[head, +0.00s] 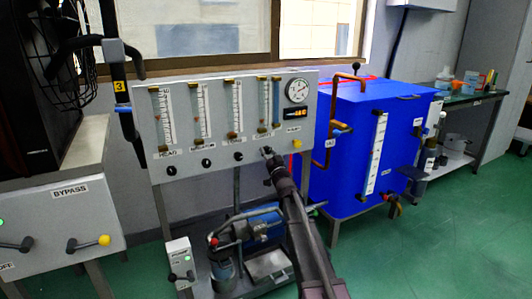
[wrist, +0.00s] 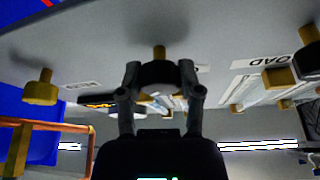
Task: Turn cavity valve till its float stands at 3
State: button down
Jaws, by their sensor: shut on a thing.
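A grey panel (head: 180,98) carries several upright flowmeters with scales, and dark valve knobs below them. My gripper (head: 268,152) is at the rightmost dark knob, below the rightmost flowmeter (head: 264,103). In the wrist view my gripper (wrist: 160,88) is shut on this dark round knob (wrist: 158,74), one finger on each side, with a brass stem beyond it. The label by this knob is too small or covered to read. The rightmost flowmeter's float is too small to read against its scale.
A yellow knob (head: 297,143) sits just right of the held knob; another dark knob (head: 239,157) is to its left. A round gauge (head: 297,90) and small display are at the panel's upper right. A blue tank (head: 350,130) with pipes stands close on the right.

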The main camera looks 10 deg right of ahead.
jog(key=shift+w+n, duration=0.1)
jog(key=shift+n, duration=0.2)
jog(key=shift+n+g+y, duration=0.4)
jog(key=shift+n+y, duration=1.1)
jog(key=shift+n, duration=0.8)
jog(key=shift+c, duration=1.3)
grip_release()
jog(key=shift+s, duration=0.2)
